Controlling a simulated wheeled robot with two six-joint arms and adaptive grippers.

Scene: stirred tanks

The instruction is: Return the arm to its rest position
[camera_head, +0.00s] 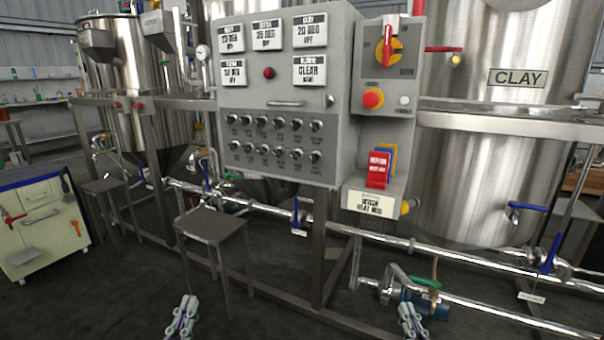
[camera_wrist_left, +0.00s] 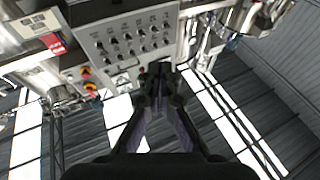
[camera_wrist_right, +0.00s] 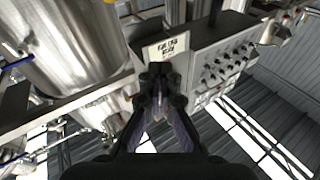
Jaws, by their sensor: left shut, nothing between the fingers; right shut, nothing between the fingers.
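My left gripper (camera_head: 186,308) shows at the bottom of the head view, left of centre, in front of a small metal stool. My right gripper (camera_head: 408,312) shows at the bottom right of centre, in front of a low pump. Both point up, are shut and hold nothing. In the left wrist view the left gripper's fingers (camera_wrist_left: 160,80) meet, with the control panel beyond them. In the right wrist view the right gripper's fingers (camera_wrist_right: 156,78) meet below a label plate. Both appear apart from everything around them.
A grey control panel (camera_head: 290,92) with knobs and switches stands ahead. A steel tank labelled CLAY (camera_head: 470,140) is at right. Pipes (camera_head: 450,262) with blue valve handles run low. A metal stool (camera_head: 210,228) and a cream tool cart (camera_head: 45,225) stand at left.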

